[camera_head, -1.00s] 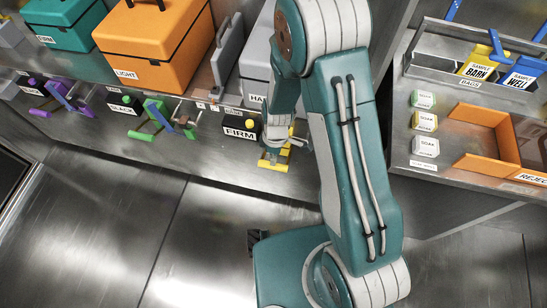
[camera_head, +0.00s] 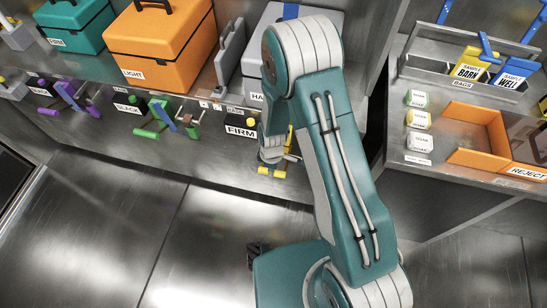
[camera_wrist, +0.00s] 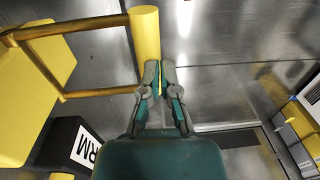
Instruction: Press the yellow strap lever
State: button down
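The yellow strap lever (camera_head: 263,170) juts from the front of the metal bench, beside the box labelled FIRM, partly hidden by my arm. In the wrist view its thick yellow handle bar (camera_wrist: 145,38) joins two thinner rods (camera_wrist: 100,92) that run left to a yellow plate (camera_wrist: 35,95). My gripper (camera_wrist: 160,68) has its two fingers together, with a thin yellow sliver showing between them. The fingertips overlap the near end of the bar in the picture; I cannot tell whether they touch it. In the head view my gripper (camera_head: 272,156) is just above the lever, partly hidden.
The black FIRM box (camera_head: 241,122) is left of the lever. Green (camera_head: 160,118) and purple (camera_head: 72,98) levers are farther left. An orange case (camera_head: 160,40) stands on the bench above. A side bench with an orange REJECT tray (camera_head: 480,155) is at right. The floor below is clear.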

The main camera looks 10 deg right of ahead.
jog(key=shift+s+f, duration=0.15)
jog(key=shift+f, duration=2.15)
jog(key=shift+a, duration=0.1)
